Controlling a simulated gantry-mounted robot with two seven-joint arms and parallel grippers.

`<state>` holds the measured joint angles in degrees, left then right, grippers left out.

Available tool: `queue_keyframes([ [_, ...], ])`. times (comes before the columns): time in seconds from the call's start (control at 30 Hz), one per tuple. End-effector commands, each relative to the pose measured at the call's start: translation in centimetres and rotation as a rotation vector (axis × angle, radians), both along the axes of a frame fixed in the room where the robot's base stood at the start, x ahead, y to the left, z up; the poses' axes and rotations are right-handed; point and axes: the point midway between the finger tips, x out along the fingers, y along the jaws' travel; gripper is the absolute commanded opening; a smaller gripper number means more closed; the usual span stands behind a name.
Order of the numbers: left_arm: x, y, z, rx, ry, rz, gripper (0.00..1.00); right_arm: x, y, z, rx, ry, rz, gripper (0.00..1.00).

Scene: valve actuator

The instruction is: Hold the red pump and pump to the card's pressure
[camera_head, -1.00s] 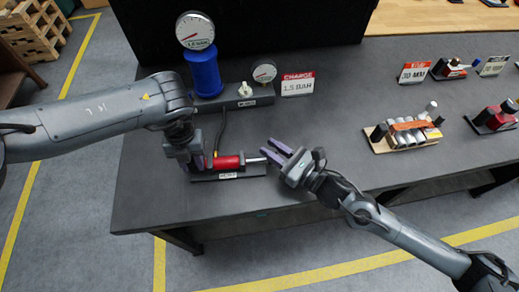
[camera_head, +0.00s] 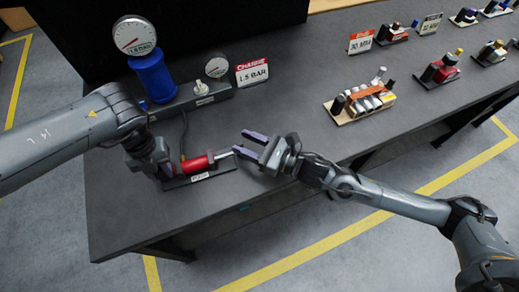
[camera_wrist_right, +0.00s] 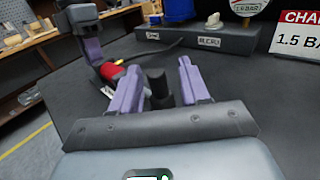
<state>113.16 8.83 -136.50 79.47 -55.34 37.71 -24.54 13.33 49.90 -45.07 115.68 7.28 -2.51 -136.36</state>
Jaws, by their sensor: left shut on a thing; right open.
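The red pump (camera_head: 197,163) lies on a dark base near the table's front edge, its silver rod pointing right. My left gripper (camera_head: 166,170) is shut on the pump's left end; its purple finger also shows in the right wrist view (camera_wrist_right: 98,58). My right gripper (camera_head: 242,142) is open at the rod's end. In the right wrist view the black pump handle (camera_wrist_right: 158,86) stands between its spread fingers, with gaps showing at both sides. The red and white card (camera_head: 252,72) reads "CHARGE 1.5 BAR". A large gauge (camera_head: 134,35) tops a blue cylinder (camera_head: 152,78); its reading is too small to tell.
A smaller gauge (camera_head: 216,67) and a pale knob stand on the grey block (camera_head: 205,97) behind the pump. A dark hose runs from block to pump. A wooden board with silver cylinders (camera_head: 360,98) lies right. The table between is clear.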

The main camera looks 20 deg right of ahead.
Motion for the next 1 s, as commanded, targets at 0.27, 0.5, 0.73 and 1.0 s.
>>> queue_keyframes([
  [0.27,0.0,0.1,-0.2,0.002,0.001,0.000,0.00,-3.9,-3.5,-0.2,-0.006,0.004,-0.001,0.45],
  [0.5,0.0,0.1,-0.2,0.001,0.001,-0.001,0.00,-6.5,-5.8,-0.2,-0.005,0.002,-0.002,0.45],
  [0.73,-0.1,0.0,-0.2,0.000,0.001,-0.001,0.00,-7.6,-6.8,0.0,-0.002,-0.001,-0.003,0.45],
  [1.0,-0.1,0.0,-0.2,0.000,0.001,-0.002,0.00,-7.6,-6.9,0.0,-0.002,-0.001,-0.003,0.45],
])
